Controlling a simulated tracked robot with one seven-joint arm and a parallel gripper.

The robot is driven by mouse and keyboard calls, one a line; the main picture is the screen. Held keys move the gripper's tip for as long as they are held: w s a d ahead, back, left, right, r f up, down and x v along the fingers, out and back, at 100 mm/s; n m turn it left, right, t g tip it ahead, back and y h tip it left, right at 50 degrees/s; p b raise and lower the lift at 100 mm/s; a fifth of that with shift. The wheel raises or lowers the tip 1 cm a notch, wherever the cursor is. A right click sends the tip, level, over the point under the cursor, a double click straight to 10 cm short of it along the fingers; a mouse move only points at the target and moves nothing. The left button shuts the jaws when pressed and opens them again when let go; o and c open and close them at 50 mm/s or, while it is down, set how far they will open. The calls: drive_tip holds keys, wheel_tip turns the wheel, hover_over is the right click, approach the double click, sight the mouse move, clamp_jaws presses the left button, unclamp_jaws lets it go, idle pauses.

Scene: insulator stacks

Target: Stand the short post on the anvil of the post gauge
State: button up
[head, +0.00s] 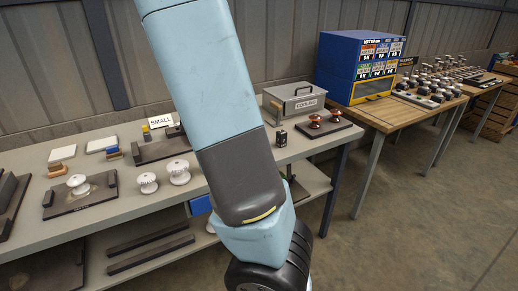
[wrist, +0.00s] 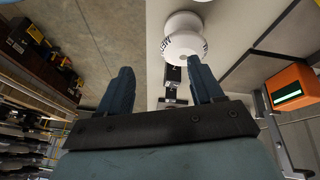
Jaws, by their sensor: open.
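In the wrist view my gripper (wrist: 163,76) is open, its two dark fingers apart. A white ribbed post (wrist: 185,43) with dark lettering on its rim shows just beyond the fingertips, nearer the right finger. Small metal parts (wrist: 172,80) show between the fingers below it; I cannot tell whether the post touches them. An orange box with a lit green display (wrist: 289,92), possibly the gauge's readout, is at the right. In the head view my gripper is hidden. White posts (head: 148,183) and (head: 179,172) stand on the left bench; which is the short one is unclear.
A dark plate (head: 97,200) on the left bench carries another white insulator. Behind are a "SMALL" sign (head: 161,121), a grey lidded box (head: 294,99) and a dark tray (head: 324,130) with brown insulators. A blue cabinet (head: 358,68) stands on the wooden bench.

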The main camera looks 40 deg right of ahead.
drive_tip(key=d+m+h, duration=0.1)
drive_tip(key=w+d+m+h, duration=0.1)
drive_tip(key=d, duration=0.1)
drive_tip(key=w+d+m+g+h, duration=0.1)
drive_tip(key=shift+d+r, duration=0.15)
drive_tip(key=shift+d, duration=0.05)
drive_tip(key=shift+w+d+r+m+h, duration=0.15)
drive_tip(key=shift+d+m+h, duration=0.05)
drive_tip(key=shift+d+m, duration=0.15)
drive_tip(key=shift+w+d+r+m+h, duration=0.1)
drive_tip(key=shift+d+r+m+h, duration=0.05)
drive_tip(key=shift+d+m+h, duration=0.15)
drive_tip(key=shift+x, duration=6.75)
drive_tip(key=shift+a+f, duration=0.15)
clamp_jaws()
